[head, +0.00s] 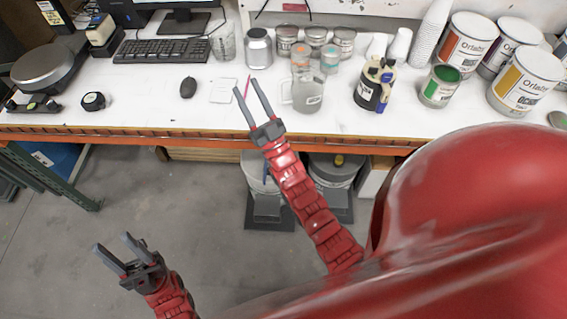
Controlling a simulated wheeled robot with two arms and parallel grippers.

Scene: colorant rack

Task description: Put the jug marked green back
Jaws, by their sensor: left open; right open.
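A clear jug (308,97) with a handle on its left side stands upright on the white bench. I cannot make out a green mark on it. Small translucent containers, one with an orange band (300,58) and one with a teal band (330,62), are just behind it. My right gripper (246,87) is open and empty, its fingers reaching over the bench front to the left of the jug, apart from it. My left gripper (111,242) is open and empty, low over the floor in front of the bench.
Left on the bench (140,118) are a mouse (188,88), keyboard (162,50) and tape measure (93,101). Right of the jug are a black pen holder (369,94), a green-topped can (440,87) and large paint cans (524,82). Grey bins (335,172) stand below the edge.

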